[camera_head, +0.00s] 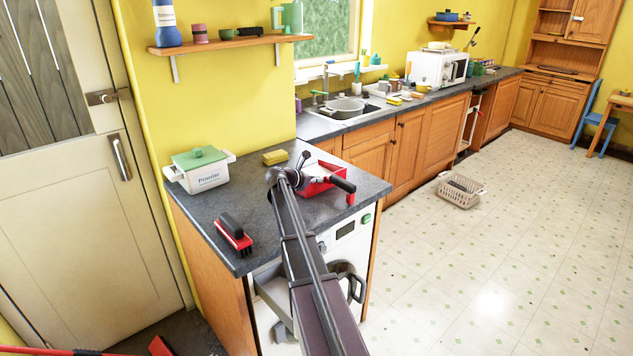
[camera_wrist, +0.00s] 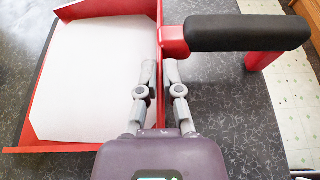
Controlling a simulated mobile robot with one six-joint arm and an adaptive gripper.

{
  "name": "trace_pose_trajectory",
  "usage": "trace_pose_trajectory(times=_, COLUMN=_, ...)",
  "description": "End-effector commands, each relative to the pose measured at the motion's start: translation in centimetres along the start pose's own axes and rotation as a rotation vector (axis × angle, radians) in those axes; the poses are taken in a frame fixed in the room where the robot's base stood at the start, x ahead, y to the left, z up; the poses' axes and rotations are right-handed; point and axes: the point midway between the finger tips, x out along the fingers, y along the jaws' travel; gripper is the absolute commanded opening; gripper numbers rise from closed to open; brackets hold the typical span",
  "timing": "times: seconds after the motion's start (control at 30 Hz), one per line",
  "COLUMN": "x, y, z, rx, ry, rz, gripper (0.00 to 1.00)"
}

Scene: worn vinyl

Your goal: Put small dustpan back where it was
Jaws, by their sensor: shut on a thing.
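The small dustpan (camera_head: 318,187) is red with a whitish inner pan and a black handle. It is over the right part of the dark worktop, level, and I cannot tell whether it touches the surface. In the wrist view the dustpan (camera_wrist: 90,70) fills the upper left, its handle reaching right. My gripper (camera_wrist: 163,75) is shut on the dustpan's red side wall, one finger on each side. In the head view my gripper (camera_head: 300,165) is at the pan's left edge, and my arm hides part of the worktop.
A red brush with black bristles (camera_head: 234,234) lies at the worktop's front left. A white washing machine (camera_head: 345,240) is below. A laundry basket (camera_head: 460,190) is on the floor.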

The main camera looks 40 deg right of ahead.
Motion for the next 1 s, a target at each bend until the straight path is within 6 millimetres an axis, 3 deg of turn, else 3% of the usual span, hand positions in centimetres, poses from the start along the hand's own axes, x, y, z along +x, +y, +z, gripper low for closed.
trace_pose_trajectory(times=0.07, x=0.1, y=0.0, z=-0.1, rx=0.0, ry=-0.001, rz=0.0, gripper=0.0)
trace_pose_trajectory(times=0.1, x=0.1, y=0.0, z=-0.1, rx=0.0, ry=0.0, rz=0.0, gripper=0.17)
trace_pose_trajectory(times=0.2, x=0.0, y=0.0, z=-0.1, rx=0.0, ry=0.0, rz=0.0, gripper=0.43)
trace_pose_trajectory(times=0.67, x=0.0, y=0.0, z=0.1, rx=0.0, ry=0.0, rz=0.0, gripper=0.43)
trace_pose_trajectory(times=1.0, x=-3.2, y=-0.1, z=0.2, rx=0.0, ry=0.0, rz=0.001, gripper=0.43)
